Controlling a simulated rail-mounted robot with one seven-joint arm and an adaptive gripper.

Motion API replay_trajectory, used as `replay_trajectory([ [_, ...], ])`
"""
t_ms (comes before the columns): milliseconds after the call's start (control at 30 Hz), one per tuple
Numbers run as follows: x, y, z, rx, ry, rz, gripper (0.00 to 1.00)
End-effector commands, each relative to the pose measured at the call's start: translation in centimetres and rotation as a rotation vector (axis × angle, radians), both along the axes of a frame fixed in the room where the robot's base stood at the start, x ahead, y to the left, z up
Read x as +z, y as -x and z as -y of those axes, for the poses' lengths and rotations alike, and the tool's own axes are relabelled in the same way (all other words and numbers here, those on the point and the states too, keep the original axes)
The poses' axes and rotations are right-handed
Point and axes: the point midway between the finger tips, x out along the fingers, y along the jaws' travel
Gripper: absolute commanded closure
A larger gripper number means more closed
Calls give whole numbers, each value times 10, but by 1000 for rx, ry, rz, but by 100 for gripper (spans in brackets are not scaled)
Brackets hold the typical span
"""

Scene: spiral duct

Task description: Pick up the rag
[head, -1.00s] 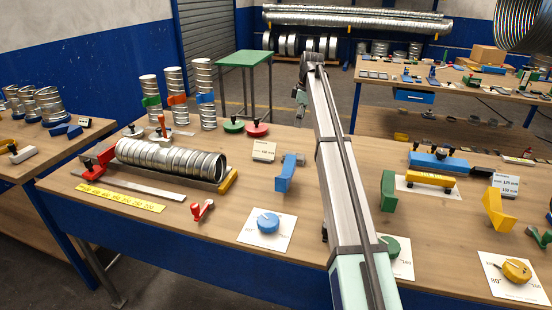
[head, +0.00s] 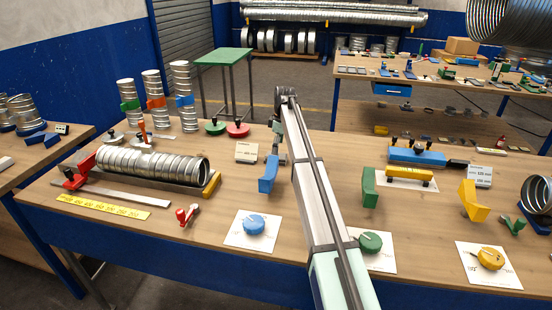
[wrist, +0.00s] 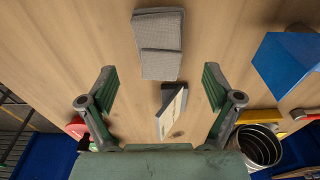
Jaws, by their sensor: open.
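The rag (wrist: 160,44) is a grey folded cloth lying flat on the wooden workbench, at the top centre of the wrist view. My gripper (wrist: 157,72) is open and empty, with its two green-grey fingers spread left and right. The rag appears between and beyond the fingertips in that view, apart from them. I cannot tell the exact height of the fingers above the bench. In the head view my arm covers part of the bench, and I cannot make out the rag there.
A small label stand (wrist: 172,112) is between the fingers, nearer the palm than the rag. A blue bracket (wrist: 287,64) stands to the right. The ribbed duct (head: 155,164), a red disc (head: 238,130) and a green bracket (head: 369,187) are also on the bench.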

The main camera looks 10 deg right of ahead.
Motion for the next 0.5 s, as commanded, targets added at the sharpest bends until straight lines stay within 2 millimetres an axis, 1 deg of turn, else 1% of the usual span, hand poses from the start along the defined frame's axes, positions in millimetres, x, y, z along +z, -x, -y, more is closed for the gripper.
replay_trajectory([
  [167,-8,0,-1,0,0,0,10],
  [267,-19,0,-2,0,0,-3,10],
  [400,-39,0,-4,0,0,-2,10],
  [500,-49,-1,-5,1,0,0,10],
])
